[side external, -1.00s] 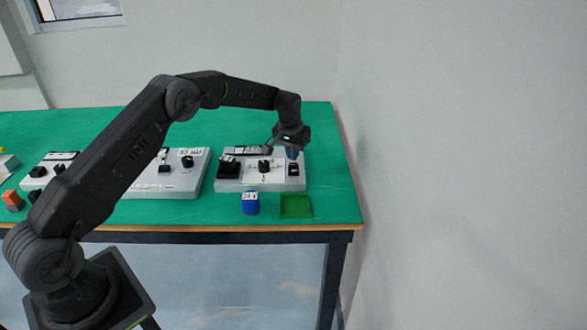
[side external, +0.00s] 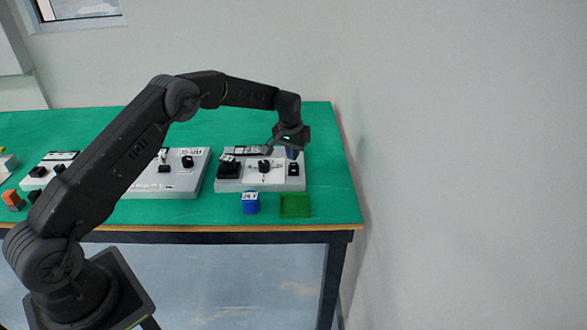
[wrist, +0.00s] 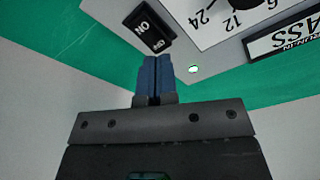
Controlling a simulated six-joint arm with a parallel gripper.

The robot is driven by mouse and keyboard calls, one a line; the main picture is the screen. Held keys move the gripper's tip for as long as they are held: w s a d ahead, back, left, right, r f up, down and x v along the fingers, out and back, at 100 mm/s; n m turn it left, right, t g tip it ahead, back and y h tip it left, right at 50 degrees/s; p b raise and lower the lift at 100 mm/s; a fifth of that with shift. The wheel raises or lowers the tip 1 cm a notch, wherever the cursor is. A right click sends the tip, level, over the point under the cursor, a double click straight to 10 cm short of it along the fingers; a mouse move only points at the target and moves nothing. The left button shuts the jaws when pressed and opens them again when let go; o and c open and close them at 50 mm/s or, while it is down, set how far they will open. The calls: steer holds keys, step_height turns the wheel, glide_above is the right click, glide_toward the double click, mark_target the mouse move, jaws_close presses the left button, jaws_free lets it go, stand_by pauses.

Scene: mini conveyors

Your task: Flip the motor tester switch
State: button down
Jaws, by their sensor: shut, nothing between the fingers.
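The motor tester (side external: 281,184) is a light grey box at the right of the green table. Its black switch (side external: 293,170) sits near the right end of the top. In the wrist view the switch (wrist: 146,27) is a black rocker with white "ON" lettering, upside down, and a second mark at its near end that I cannot read. My gripper (side external: 292,155) is above the back right of the tester. In the wrist view its blue fingers (wrist: 155,62) are shut and empty, tips just short of the switch's near end. I cannot tell whether they touch.
A dial (wrist: 258,6) marked 6, 12 and 24 and a small lit green lamp (wrist: 194,69) are on the panel. A blue block (side external: 250,204) and a green tray (side external: 295,206) lie in front. Another grey panel (side external: 180,182) stands to the left.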

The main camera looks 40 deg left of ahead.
mark_target(293, 165)
steer(key=shift+f, duration=1.35)
stand_by(0.9)
steer(key=shift+r, duration=3.6)
